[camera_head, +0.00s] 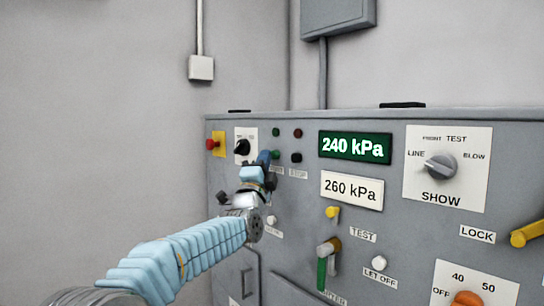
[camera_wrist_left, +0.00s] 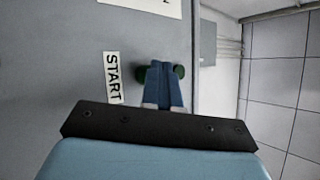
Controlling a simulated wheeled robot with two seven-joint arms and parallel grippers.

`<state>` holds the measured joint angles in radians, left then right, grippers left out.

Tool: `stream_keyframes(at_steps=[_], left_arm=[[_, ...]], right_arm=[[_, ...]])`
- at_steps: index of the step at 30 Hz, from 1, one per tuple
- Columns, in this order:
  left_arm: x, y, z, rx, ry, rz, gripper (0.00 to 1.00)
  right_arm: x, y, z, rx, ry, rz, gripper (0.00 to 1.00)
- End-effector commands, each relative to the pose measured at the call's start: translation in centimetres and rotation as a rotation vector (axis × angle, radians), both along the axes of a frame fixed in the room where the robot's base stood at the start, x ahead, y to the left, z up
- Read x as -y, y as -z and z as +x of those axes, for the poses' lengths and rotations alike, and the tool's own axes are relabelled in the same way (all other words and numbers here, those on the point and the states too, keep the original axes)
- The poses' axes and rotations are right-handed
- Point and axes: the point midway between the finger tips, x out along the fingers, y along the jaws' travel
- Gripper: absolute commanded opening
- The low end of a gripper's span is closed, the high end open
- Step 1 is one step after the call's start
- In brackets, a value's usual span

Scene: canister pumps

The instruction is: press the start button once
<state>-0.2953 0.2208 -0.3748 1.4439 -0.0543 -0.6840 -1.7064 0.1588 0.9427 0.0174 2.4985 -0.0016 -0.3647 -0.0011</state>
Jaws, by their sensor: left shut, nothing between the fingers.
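The start button is a small green button (camera_head: 276,154) on the grey panel, above the START label (camera_head: 277,169). My left gripper (camera_head: 264,158) is at its left in the head view, with the blue fingertips close to it. In the left wrist view the shut, empty fingers (camera_wrist_left: 164,80) point at the panel. Green edges of the button (camera_wrist_left: 180,71) show on both sides of the fingertips, which hide its middle. The START label (camera_wrist_left: 112,77) is left of the fingers there. I cannot tell whether the fingertips touch the button. My right gripper is not in view.
A black stop button (camera_head: 296,157) is just right of the start button, with green and red lamps (camera_head: 298,133) above. A black knob (camera_head: 242,147) and a red knob on a yellow plate (camera_head: 214,144) are to the left. Displays read 240 kPa (camera_head: 354,147) and 260 kPa (camera_head: 351,189).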

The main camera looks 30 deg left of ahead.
Motion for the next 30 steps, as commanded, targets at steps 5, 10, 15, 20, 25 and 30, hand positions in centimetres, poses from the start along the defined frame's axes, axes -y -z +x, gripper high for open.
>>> stream_keyframes(at_steps=[5,10,15,20,25,30], left_arm=[[0.1,0.0,0.2,0.000,0.000,0.000,0.00],[0.2,0.0,0.4,0.000,0.000,0.000,0.00],[0.2,0.0,0.4,0.001,0.000,0.000,0.00],[0.2,0.0,0.4,0.000,0.000,0.000,0.00],[0.0,0.2,-0.1,0.000,0.000,0.000,0.00],[-0.4,0.2,-1.0,0.001,0.000,-0.001,0.00]], right_arm=[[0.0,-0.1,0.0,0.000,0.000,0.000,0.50],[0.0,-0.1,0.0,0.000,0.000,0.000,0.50],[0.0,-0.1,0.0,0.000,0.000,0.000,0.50],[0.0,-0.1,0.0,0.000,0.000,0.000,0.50],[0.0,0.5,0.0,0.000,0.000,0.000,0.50],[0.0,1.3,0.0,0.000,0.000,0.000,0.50]])
